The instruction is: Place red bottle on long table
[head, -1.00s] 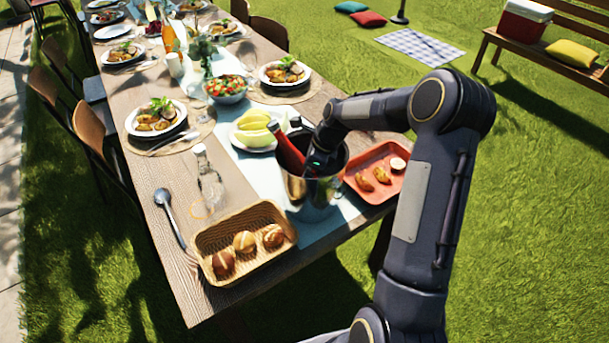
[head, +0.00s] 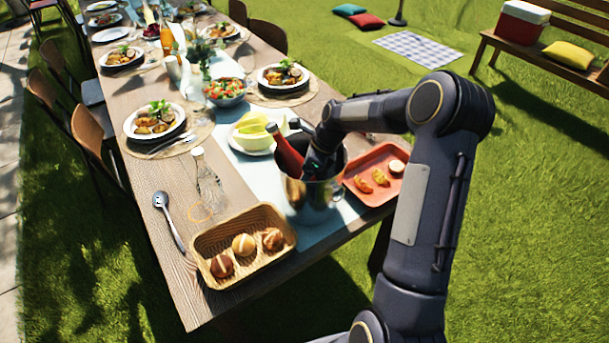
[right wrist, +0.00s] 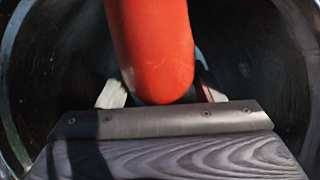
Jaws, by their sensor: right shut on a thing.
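The red bottle (head: 287,152) leans inside the metal bucket (head: 311,197) on the long table (head: 160,235), its neck pointing up and left past the rim. In the right wrist view the bottle's red body (right wrist: 152,45) lies between the two fingers, inside the dark bucket wall (right wrist: 40,70). My right gripper (right wrist: 160,95) reaches down into the bucket and is shut on the bottle. In the head view its fingertips are hidden by the bucket and my arm. My left gripper is not in view.
Bare wood shows near the spoon.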

